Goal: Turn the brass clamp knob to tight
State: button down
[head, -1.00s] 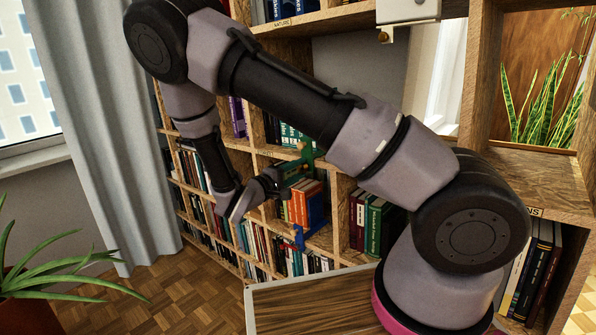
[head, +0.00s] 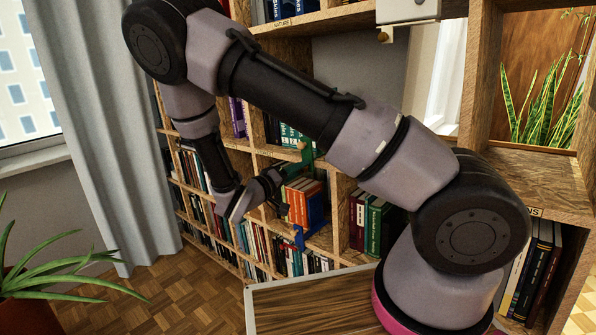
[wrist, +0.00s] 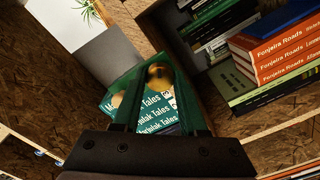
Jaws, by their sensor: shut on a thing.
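The brass knob (wrist: 159,71) shows in the wrist view as a rounded, gold-coloured piece between the two green fingers of my gripper (wrist: 158,84). The fingers are shut on it from either side. In the head view my gripper (head: 296,165) is at the bookwall, just above a row of orange and blue books. There the knob is mostly hidden by the fingers and too small to read. The clamp body behind the knob cannot be made out clearly, and I see no mark showing how tight it is.
Teal books (wrist: 158,110) stand close behind my fingers in the wrist view. A wooden tabletop (head: 315,305) is in front.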

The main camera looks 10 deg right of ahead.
dwell(0.4)
jog(key=shift+c, duration=2.2)
grip_release()
jog(key=shift+a, duration=0.1)
jog(key=v, duration=1)
jog(key=shift+s+a, duration=0.25)
